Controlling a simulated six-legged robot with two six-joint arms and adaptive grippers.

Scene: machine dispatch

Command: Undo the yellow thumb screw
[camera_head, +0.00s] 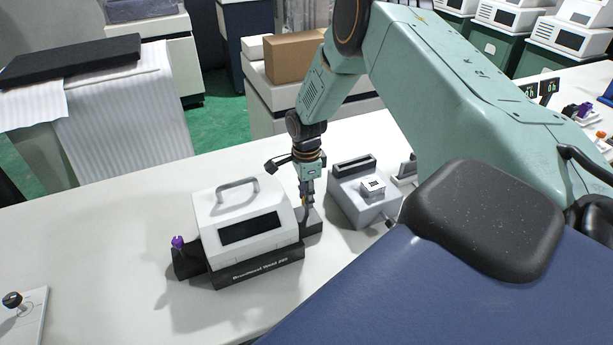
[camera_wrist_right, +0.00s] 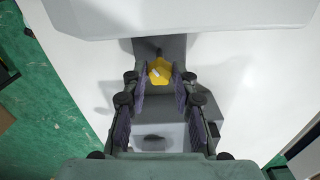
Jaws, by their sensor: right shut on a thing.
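The yellow thumb screw (camera_wrist_right: 159,70) shows in the right wrist view between the fingertips of my right gripper (camera_wrist_right: 163,82). The gripper is shut on it. In the head view my right gripper (camera_head: 308,190) points down at the right end of the white machine, and its fingers mostly hide the screw. The white machine (camera_head: 222,212) has a grey handle and a dark window, and sits on a black labelled base (camera_head: 258,268). A purple thumb screw (camera_head: 178,242) stands at the base's left end. My left gripper is not in view.
A grey device (camera_head: 345,195) with a slot and a small white block stands close to the right of my gripper. A plate with a black knob (camera_head: 12,300) lies at the lower left. The white table (camera_head: 100,235) is clear left of the machine.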

